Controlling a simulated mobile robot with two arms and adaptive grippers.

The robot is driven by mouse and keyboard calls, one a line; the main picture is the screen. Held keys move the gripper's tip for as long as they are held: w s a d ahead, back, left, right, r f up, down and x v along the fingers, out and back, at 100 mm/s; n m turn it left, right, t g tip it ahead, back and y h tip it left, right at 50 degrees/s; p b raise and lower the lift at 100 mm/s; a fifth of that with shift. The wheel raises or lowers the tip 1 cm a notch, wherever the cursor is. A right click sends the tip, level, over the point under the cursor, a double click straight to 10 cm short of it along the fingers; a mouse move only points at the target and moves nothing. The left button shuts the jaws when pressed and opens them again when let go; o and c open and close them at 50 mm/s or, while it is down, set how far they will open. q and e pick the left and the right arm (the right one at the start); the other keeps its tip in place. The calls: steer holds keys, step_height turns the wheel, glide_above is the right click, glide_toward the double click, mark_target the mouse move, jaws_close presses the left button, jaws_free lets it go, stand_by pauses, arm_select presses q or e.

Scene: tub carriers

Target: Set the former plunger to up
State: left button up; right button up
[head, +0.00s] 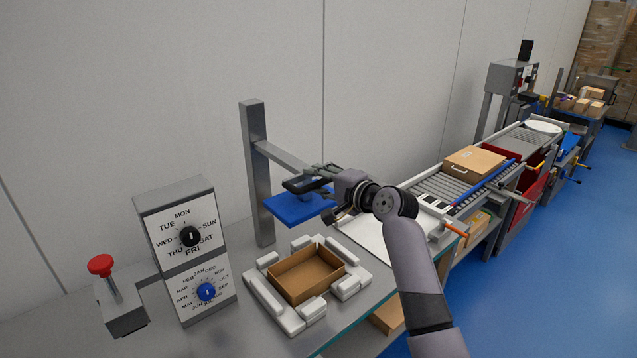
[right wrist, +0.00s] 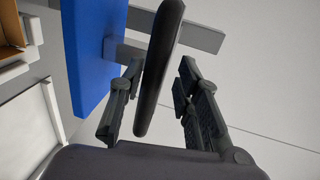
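The former plunger is a blue block (head: 297,207) on a grey arm that reaches out from an upright post. It hangs above an open brown cardboard box (head: 306,272) in the white former (head: 265,304), with a clear gap between. The blue block (right wrist: 87,55) also shows in the right wrist view. A black handle (right wrist: 158,70) is beside it there. My right gripper (head: 322,192) is at the plunger. In the right wrist view its fingers stand apart on either side of the handle, with a gap visible on the right. My left gripper is out of view.
A grey panel with a day dial (head: 190,236) and a blue month dial (head: 206,292) stands left of the former. A red-topped knob (head: 101,265) is farther left. A roller conveyor with a closed carton (head: 474,162) lies at right. Blue floor (head: 540,285) is clear.

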steer(key=shift+f, duration=0.15)
steer(key=shift+d, duration=0.1)
steer(key=v, duration=1.2)
